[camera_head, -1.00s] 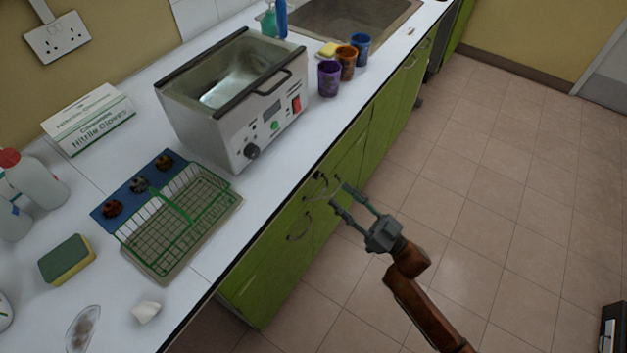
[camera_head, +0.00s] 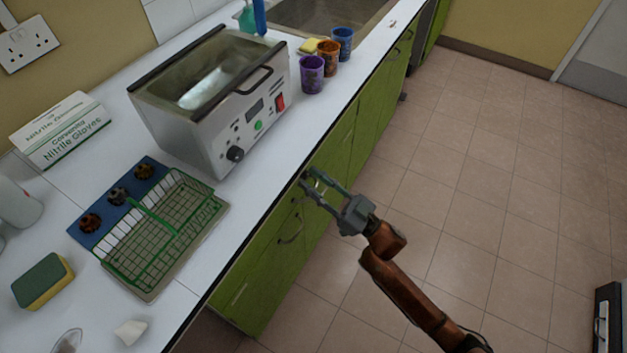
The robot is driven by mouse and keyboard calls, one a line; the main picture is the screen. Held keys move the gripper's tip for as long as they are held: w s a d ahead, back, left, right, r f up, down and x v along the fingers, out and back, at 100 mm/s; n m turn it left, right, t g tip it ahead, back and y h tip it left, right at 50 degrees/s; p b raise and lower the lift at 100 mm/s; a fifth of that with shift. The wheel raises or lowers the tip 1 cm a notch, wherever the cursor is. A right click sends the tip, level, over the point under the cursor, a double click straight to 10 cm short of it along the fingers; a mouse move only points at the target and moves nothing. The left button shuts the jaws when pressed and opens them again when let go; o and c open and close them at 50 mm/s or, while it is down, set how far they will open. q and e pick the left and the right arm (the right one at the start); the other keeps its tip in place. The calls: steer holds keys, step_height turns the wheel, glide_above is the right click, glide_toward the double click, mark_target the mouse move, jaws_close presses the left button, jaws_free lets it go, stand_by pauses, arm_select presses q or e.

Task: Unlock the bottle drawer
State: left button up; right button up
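The green cabinet fronts (camera_head: 262,268) under the white counter carry curved metal handles, one of them a lower handle (camera_head: 291,233). I cannot tell which front is the bottle drawer. A small dark fitting by the upper handle is mostly covered by my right gripper, so I cannot make out a lock or key. My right gripper (camera_head: 306,179) is open, its two fingers apart and pointing at the upper cabinet front just below the counter edge. Its fingertips are at or very near the front; contact is unclear. My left gripper is not in view.
The counter edge (camera_head: 258,193) runs just above the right gripper. On the counter stand a metal bath (camera_head: 190,140), a green wire basket (camera_head: 150,262), a glove box (camera_head: 62,130), a sponge (camera_head: 43,281) and purple (camera_head: 312,75), orange and blue cups.

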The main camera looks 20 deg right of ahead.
jaws_close()
